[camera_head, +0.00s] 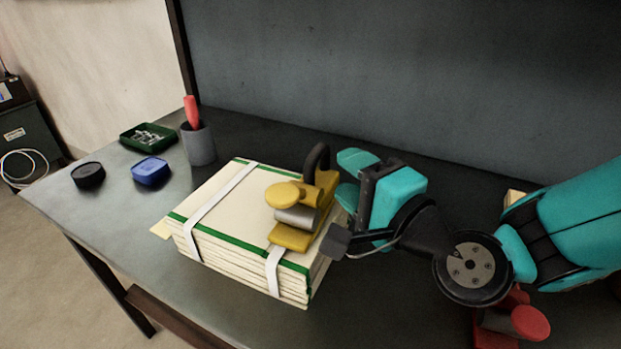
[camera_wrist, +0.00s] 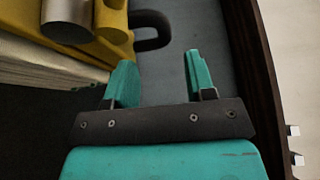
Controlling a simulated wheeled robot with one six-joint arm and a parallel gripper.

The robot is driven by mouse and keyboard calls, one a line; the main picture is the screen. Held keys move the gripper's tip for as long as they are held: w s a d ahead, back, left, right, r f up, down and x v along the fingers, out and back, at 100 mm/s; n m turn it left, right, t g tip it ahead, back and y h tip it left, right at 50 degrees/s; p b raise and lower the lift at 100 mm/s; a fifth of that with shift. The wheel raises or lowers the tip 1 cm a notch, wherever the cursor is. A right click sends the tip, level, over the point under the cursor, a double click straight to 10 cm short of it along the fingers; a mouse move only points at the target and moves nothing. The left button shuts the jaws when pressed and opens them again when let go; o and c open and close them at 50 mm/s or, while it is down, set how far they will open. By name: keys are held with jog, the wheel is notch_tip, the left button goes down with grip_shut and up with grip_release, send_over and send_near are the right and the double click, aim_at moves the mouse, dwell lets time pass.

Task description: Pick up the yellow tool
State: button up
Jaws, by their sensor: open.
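The yellow tool (camera_head: 302,209) has a round yellow knob, a silver cylinder and a dark curved handle. It stands on the right part of a strapped stack of cream cloth or boards (camera_head: 232,208) with green edges. My gripper (camera_head: 352,178) is just right of the tool, with teal fingers open and nothing between them. In the wrist view the yellow tool (camera_wrist: 112,20) is at the upper left, its dark handle (camera_wrist: 152,30) just beyond the open fingers of my gripper (camera_wrist: 162,82). I cannot tell if a finger touches the tool.
A grey cup (camera_head: 198,145) with a red-handled item, a green tray (camera_head: 148,137), a blue box (camera_head: 151,171) and a black round container (camera_head: 88,175) stand at the left. A red object (camera_head: 515,323) is at the lower right. A wall backs the table (camera_head: 120,225).

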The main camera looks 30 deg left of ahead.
aim_at(322, 155)
jog(key=shift+w+a+r+p, duration=0.15)
jog(key=shift+a+r+p, duration=0.15)
jog(key=shift+a+p, duration=0.25)
jog(key=p+x, duration=0.2)
jog(key=p, duration=0.1)
jog(key=p+x, duration=0.1)
jog(key=p, duration=0.1)
jog(key=shift+a+r, duration=0.25)
jog(key=shift+w+a+f, duration=0.2)
jog(key=shift+a+f, duration=0.1)
grip_shut()
dwell(0.4)
